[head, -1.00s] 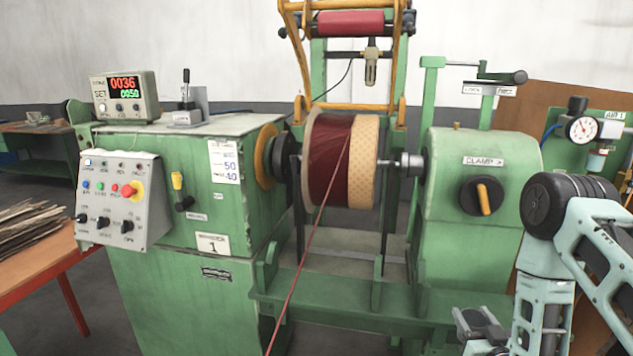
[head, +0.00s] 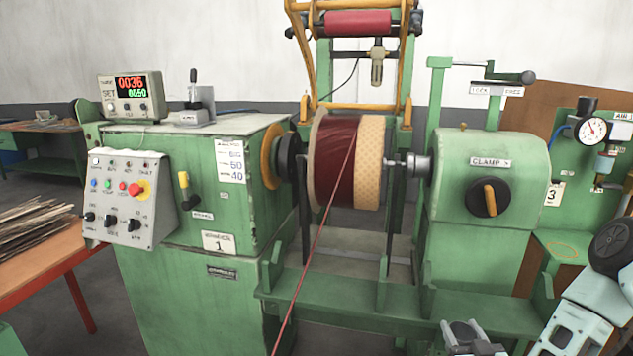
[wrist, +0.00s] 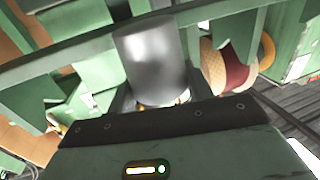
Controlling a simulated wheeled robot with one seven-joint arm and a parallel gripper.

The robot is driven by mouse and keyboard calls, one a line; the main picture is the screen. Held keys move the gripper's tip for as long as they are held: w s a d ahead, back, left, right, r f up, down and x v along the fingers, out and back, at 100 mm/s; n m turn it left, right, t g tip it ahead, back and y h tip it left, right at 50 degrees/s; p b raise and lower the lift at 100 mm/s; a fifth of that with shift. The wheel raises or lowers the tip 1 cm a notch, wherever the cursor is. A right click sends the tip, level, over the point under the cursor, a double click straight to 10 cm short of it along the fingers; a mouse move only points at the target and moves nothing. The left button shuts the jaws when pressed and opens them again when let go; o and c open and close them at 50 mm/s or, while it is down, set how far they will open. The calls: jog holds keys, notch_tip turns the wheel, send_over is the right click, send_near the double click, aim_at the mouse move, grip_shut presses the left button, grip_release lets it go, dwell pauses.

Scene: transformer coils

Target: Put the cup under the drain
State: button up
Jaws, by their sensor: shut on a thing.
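A plain grey metal cup (wrist: 150,55) fills the upper middle of the wrist view. My gripper (wrist: 160,103) is shut on it; the fingertips are mostly hidden behind the dark wrist edge. In the head view my gripper (head: 470,335) is low at the right of centre, cut by the bottom edge, and the cup cannot be made out clearly there. The air unit (head: 603,165), with a gauge and a small bowl beneath, hangs on a green panel at the far right. Its drain outlet is too small to tell. The cup is well away from it.
A green ledge with an orange ring mark (head: 565,250) lies below the air unit. The green clamp housing (head: 490,190) stands left of it. A green crossbeam (head: 340,310) runs low in front of the wire spool (head: 335,165). A red wire slants down from the spool.

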jog(key=s+f, duration=0.3)
jog(key=s, duration=0.6)
jog(key=shift+f, duration=0.15)
dwell(0.5)
